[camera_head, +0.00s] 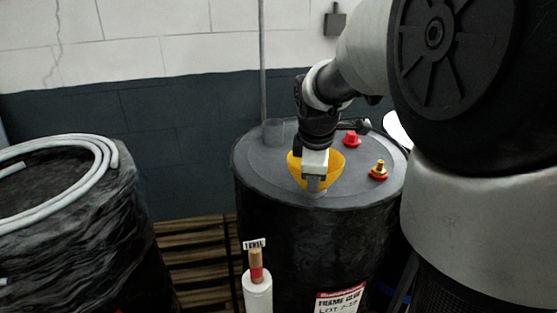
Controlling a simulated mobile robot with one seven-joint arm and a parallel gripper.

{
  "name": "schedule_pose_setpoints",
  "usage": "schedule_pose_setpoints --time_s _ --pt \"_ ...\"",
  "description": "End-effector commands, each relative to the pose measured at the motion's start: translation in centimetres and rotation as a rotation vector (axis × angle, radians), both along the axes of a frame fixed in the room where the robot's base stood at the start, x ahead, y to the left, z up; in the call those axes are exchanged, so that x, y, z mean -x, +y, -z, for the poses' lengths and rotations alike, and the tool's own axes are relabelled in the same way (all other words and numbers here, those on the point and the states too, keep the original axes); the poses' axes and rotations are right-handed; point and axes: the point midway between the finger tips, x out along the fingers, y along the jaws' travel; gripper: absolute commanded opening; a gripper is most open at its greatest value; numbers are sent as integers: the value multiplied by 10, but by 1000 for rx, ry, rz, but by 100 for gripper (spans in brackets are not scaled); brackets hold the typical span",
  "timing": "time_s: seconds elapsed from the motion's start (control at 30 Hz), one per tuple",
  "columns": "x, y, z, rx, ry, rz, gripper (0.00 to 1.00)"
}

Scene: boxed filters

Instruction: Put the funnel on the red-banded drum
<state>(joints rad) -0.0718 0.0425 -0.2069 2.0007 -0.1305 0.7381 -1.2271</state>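A yellow funnel (332,164) shows wide end up at the top of the black drum (318,235), near the front of its grey lid. My gripper (314,184) points down in front of the funnel and hides its middle. Its fingers overlap the funnel's near side, but I cannot tell whether they are shut on it. The funnel's lower end is hidden, so I cannot tell whether it rests on the lid. I see no clear red band on this drum; its lower part is out of view.
A red cap (351,139) and a brass fitting with a red base (379,171) stand on the lid. A pipe rises behind it. A plastic-wrapped drum (85,225) with a coiled hose (108,152) is at left. A white roll (257,293) stands in front. My arm hides the right side.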

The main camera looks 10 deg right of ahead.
Motion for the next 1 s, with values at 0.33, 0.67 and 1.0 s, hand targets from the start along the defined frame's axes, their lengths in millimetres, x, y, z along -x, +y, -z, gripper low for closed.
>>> schedule_pose_setpoints --time_s 0.33,0.67,1.0 --pt "0 0 1 0 -1 0 0" --pt "0 0 1 0 -1 0 24" --pt "0 0 1 0 0 0 46"
